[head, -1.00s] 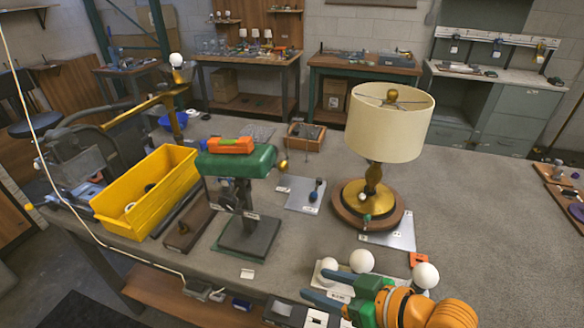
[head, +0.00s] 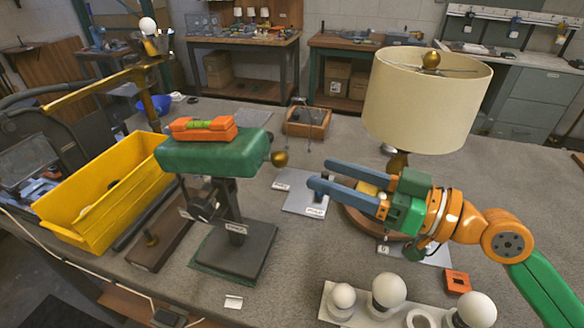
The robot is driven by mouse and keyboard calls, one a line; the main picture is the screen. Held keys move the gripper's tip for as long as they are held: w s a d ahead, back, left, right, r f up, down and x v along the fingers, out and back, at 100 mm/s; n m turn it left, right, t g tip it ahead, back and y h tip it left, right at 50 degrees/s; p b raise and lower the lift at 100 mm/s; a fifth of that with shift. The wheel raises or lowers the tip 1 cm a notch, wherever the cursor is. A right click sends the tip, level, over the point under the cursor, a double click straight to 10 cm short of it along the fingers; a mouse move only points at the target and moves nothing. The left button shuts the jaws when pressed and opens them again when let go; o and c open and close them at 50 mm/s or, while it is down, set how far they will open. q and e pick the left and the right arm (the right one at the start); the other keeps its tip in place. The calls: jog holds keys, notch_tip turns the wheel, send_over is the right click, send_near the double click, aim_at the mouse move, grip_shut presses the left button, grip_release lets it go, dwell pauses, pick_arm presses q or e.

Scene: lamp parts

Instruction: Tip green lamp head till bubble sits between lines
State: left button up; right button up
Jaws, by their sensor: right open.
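The green lamp head (head: 225,155) sits on top of a dark post on a square base (head: 235,250). A brass knob (head: 279,159) sticks out at its right end. An orange level (head: 188,134) lies on top of the head, with a yellow-green vial (head: 200,125); the bubble and lines are too small to read. My right gripper (head: 318,175) is open and empty. Its blue fingers point left, to the right of the knob and apart from it, and its arm comes in from the right. My left gripper is not in view.
A yellow bin (head: 75,228) stands left of the lamp post. A cream-shaded table lamp (head: 420,105) stands behind my right gripper. White bulbs (head: 388,289) stand on a holder at the front right. A small wooden box (head: 308,122) stands farther back.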

aim_at(287, 162)
jog(key=p+x, duration=0.2)
jog(key=x, duration=0.1)
jog(key=p+x, duration=0.3)
jog(key=shift+w+a+r, duration=0.1)
jog(key=shift+a+r, duration=0.1)
jog(key=shift+a, duration=0.1)
jog(key=shift+w+a+f, duration=0.1)
jog(key=shift+a+f, duration=0.05)
jog(key=shift+a, duration=0.1)
jog(key=shift+f, duration=0.1)
jog(key=shift+d, duration=0.1)
grip_shut()
dwell(0.6)
